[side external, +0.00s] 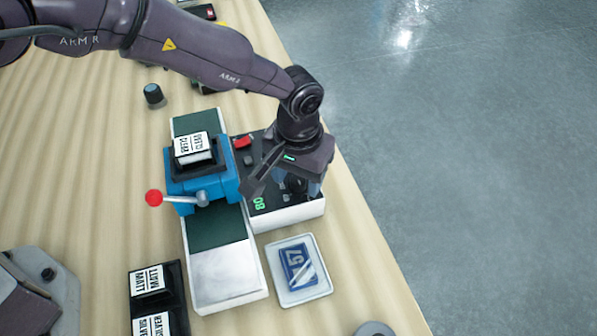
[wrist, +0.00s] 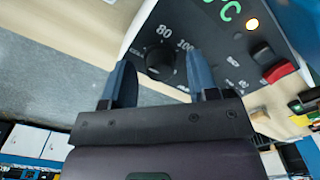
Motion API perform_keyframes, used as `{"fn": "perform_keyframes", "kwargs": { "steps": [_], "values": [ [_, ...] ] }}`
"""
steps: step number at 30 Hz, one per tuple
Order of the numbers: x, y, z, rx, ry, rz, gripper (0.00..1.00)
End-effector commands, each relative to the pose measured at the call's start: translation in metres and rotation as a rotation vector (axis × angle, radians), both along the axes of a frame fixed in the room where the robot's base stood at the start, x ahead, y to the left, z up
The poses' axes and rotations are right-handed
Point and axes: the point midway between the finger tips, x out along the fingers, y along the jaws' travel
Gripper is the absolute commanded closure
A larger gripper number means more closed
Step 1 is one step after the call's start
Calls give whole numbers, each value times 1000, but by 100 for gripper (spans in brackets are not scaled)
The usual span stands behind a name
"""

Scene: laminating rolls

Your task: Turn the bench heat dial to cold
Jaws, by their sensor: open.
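The black heat dial (wrist: 160,60) is on the dark panel of the bench unit (wrist: 215,45) in the wrist view, with marks 80 and 100 beside it. My gripper (wrist: 161,72) is open, with one blue finger on each side of the dial; I cannot tell whether they touch it. In the side view my gripper (side external: 302,188) points down over the front of the unit (side external: 296,215) and hides most of the dial. A green readout that looks like 80 (side external: 259,203) shows on the panel. A red switch (wrist: 277,72) and a lit orange lamp (wrist: 253,24) are on the panel.
A blue press (side external: 190,182) with a red-knobbed lever (side external: 154,198) stands left of the unit. A white tray (side external: 323,289) with a blue packet lies in front. A black holder (side external: 172,303) with labelled blocks and a loose black knob (side external: 153,94) are further left.

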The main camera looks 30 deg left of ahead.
Motion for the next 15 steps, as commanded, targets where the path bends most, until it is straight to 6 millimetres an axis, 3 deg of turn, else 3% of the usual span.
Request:
{"fn": "perform_keyframes", "kwargs": {
  "steps": [5,15],
  "values": [
    [1,0,19,-2,-3,0,46],
    [1,-1,93,-4,-4,1,46]
  ]
}}
